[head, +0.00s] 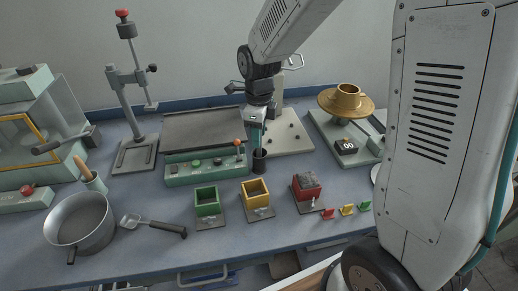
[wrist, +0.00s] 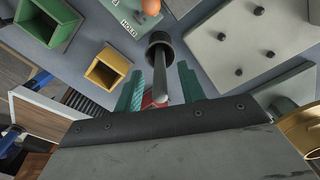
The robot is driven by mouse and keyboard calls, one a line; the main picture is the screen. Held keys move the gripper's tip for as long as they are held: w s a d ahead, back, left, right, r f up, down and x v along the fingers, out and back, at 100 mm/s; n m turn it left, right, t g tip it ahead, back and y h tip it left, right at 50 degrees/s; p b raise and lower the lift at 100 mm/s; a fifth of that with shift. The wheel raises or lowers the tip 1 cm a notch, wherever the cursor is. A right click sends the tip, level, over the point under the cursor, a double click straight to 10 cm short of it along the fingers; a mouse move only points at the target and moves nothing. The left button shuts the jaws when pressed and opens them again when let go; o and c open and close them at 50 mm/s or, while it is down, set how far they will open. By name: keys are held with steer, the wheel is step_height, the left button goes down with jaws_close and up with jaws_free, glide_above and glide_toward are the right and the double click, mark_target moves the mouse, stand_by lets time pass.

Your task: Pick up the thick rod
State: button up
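A grey rod (wrist: 161,84) stands in a dark round holder (wrist: 160,42) in the wrist view and reaches up between my fingers; I take it for the thick rod. The holder also shows in the head view (head: 259,160), where the rod is hard to make out. My gripper (wrist: 160,69) has teal fingers on both sides of the rod, with a visible gap on each side. In the head view my gripper (head: 257,136) points down just above the holder. A small red part shows beside the rod's near end, partly hidden.
A green control box (head: 207,168) with an orange knob is close on the left. A pale board (head: 287,138) with several dark pegs is on the right. Green (head: 207,202), yellow (head: 256,193) and red (head: 307,186) bins stand in front.

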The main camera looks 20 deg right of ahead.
step_height(320, 180, down, 2)
steer(key=shift+f, duration=0.1)
jaws_close()
